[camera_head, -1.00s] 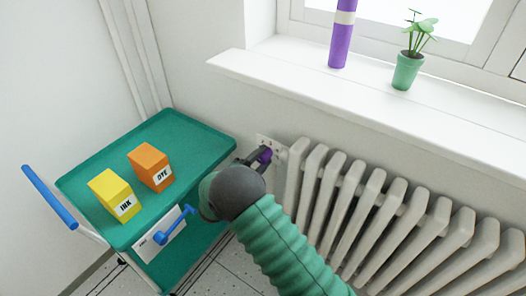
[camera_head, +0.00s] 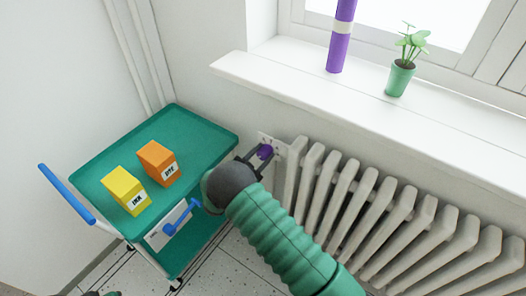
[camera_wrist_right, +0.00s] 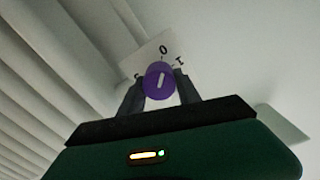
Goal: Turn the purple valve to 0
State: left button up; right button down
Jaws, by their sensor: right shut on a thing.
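The purple valve (camera_head: 265,151) sits on a pale plate (camera_head: 273,141) on the wall, left of the radiator. My right gripper (camera_head: 262,156) is shut on it, one finger on each side. In the right wrist view the valve (camera_wrist_right: 160,80) is a round purple knob between my fingers (camera_wrist_right: 158,92). Its white mark points nearly up, leaning slightly right, roughly toward the "0" on the plate (camera_wrist_right: 155,55). An "I" stands to the right of the "0", and another mark at the left is partly hidden by a finger.
The white radiator (camera_head: 385,205) stands close to the right of the valve. A green cart (camera_head: 205,128) with a yellow INK box (camera_head: 122,188) and an orange DYE box (camera_head: 156,162) stands at the left. The sill (camera_head: 300,85) holds a purple tube (camera_head: 341,40) and a plant (camera_head: 399,78).

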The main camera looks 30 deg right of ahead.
jog(key=shift+a+f+n, duration=0.2)
jog(key=shift+f+n, duration=0.1)
jog(key=shift+n, duration=0.4)
jog(key=c, duration=1)
grip_release()
jog(key=shift+o, duration=0.7)
jog(key=shift+r, duration=0.15)
jog(key=p+v, duration=0.3)
jog(key=v, duration=1.3)
jog(key=shift+a, duration=0.45)
